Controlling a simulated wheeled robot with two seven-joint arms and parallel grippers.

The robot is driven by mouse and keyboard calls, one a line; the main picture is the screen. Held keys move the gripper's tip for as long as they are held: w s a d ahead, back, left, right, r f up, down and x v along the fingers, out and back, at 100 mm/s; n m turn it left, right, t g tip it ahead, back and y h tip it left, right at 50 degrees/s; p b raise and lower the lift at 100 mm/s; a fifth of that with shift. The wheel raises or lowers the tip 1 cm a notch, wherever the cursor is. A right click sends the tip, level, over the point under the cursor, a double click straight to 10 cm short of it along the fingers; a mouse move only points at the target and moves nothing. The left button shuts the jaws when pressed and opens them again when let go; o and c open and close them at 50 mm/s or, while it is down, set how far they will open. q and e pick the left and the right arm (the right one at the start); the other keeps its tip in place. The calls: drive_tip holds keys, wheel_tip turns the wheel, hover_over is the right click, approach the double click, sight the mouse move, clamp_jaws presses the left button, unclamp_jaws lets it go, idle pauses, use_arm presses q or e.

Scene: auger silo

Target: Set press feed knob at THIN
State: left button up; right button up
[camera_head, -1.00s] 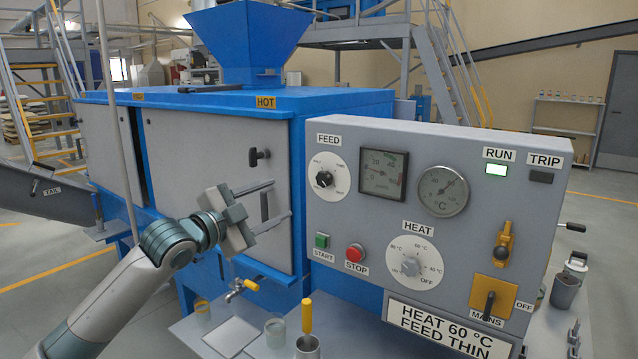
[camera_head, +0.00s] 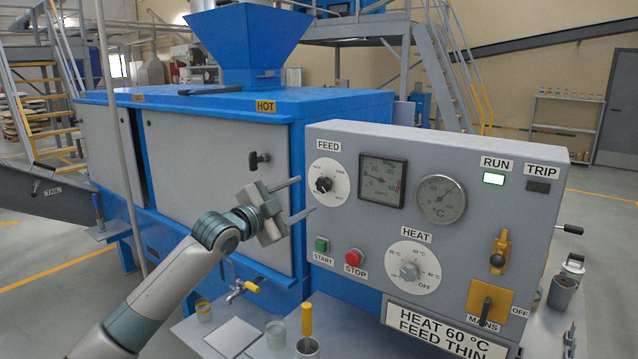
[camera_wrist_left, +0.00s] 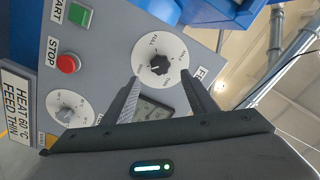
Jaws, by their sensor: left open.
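The black feed knob (camera_head: 323,184) sits on a round white dial under the FEED label on the grey control panel (camera_head: 455,160). My right gripper is not in view.
A sign (camera_head: 445,328) reads HEAT 60 °C FEED THIN. The blue press (camera_head: 300,110), marked HOT, stands behind my left arm.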

sight(322, 186)
use_arm(q)
drive_tip(key=p+x, duration=0.2)
drive_tip(key=x, duration=0.6)
drive_tip(key=shift+w, duration=0.1)
drive_tip(key=c, duration=1.1)
